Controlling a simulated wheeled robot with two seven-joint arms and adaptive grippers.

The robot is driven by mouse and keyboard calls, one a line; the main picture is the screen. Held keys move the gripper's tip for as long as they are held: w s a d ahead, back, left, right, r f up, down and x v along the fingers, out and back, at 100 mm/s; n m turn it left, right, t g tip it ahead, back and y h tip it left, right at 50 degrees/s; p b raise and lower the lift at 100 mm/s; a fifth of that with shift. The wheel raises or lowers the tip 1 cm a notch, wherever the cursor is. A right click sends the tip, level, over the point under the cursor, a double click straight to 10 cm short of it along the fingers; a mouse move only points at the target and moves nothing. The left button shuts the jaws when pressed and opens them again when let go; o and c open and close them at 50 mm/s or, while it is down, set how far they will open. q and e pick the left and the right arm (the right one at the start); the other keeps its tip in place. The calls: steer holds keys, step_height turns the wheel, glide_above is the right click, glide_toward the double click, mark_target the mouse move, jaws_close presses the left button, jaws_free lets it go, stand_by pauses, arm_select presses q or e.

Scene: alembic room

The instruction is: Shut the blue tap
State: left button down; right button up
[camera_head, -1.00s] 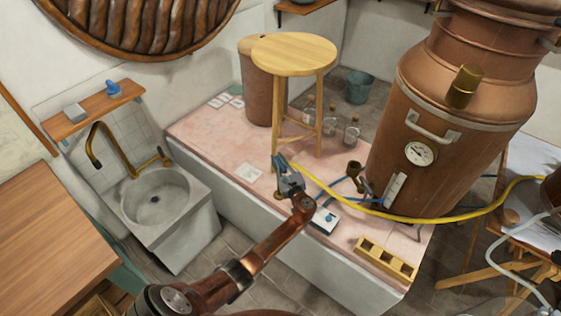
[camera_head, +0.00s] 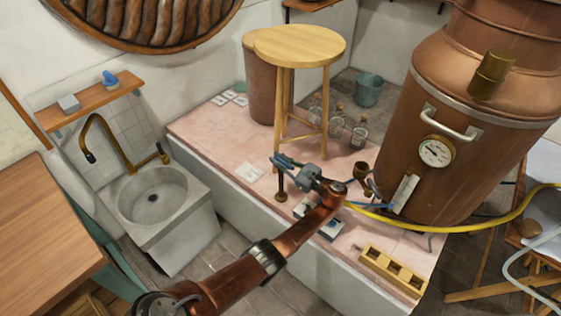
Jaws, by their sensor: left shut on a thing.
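The blue tap (camera_head: 281,184) appears to be the slim dark brass stem standing on the pink platform, in front of the stool, with blue at its top. My left gripper (camera_head: 285,162) is at the top of this stem, shut on the blue handle. The fingers and handle overlap, so the handle's exact angle is hard to tell. The gripper comes in from the lower right of the stem. My right gripper is not in view.
A wooden stool (camera_head: 299,46) stands close behind the tap. A copper still (camera_head: 465,125) with a yellow hose (camera_head: 490,221) is to the right. A wooden rack (camera_head: 392,270) lies near the platform's front edge. A stone sink (camera_head: 152,195) is at left.

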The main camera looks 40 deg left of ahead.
mark_target(293, 167)
arm_select(q)
steer(key=shift+a+r, duration=0.1)
steer(key=c, duration=2.1)
jaws_free()
steer(key=shift+o, duration=1)
steer(key=d, duration=0.7)
steer(key=shift+s+d, duration=0.25)
steer(key=shift+d, duration=0.05)
